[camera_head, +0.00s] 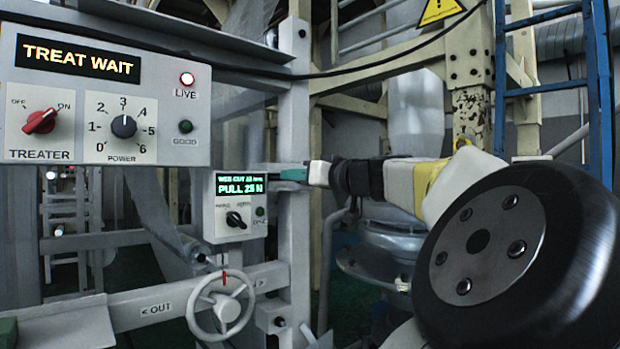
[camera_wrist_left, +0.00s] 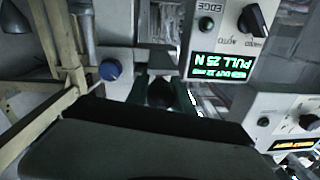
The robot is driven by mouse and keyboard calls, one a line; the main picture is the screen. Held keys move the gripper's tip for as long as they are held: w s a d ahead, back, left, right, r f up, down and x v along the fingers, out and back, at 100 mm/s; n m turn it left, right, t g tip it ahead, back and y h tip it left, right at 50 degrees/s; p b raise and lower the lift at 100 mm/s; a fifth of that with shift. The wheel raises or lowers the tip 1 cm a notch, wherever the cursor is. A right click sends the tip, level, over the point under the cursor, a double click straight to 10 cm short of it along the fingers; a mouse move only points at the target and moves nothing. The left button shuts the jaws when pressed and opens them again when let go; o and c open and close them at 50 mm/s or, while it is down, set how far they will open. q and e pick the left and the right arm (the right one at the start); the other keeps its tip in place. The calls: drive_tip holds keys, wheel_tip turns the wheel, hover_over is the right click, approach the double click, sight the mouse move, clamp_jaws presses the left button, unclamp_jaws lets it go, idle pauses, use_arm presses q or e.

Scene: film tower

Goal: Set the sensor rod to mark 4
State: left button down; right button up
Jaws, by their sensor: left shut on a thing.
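My left gripper (camera_head: 292,174) is at the post beside the small control box (camera_head: 240,228). In the wrist view its dark green fingers (camera_wrist_left: 163,98) are shut around a dark rounded knob (camera_wrist_left: 160,92). This may be the end of the sensor rod, but the rod's length and its marks cannot be made out. In the head view the held part is hidden by the fingers. The small box reads "PULL 25 N" under a smaller line, and has a black selector (camera_head: 236,219) and a dim green lamp (camera_head: 260,211). My right gripper is not in view.
The treater panel (camera_head: 180,157) is at upper left, reading "TREAT WAIT", with its LIVE lamp lit. A handwheel (camera_head: 221,306) is below the small box. A pale post (camera_head: 293,240) stands close behind the gripper. A blue knob (camera_wrist_left: 110,70) shows in the wrist view.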

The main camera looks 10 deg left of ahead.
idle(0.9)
use_arm(q)
drive_tip(key=shift+x, duration=1.55)
drive_tip(key=c, duration=1.1)
unclamp_jaws()
drive_tip(key=shift+d, duration=0.15)
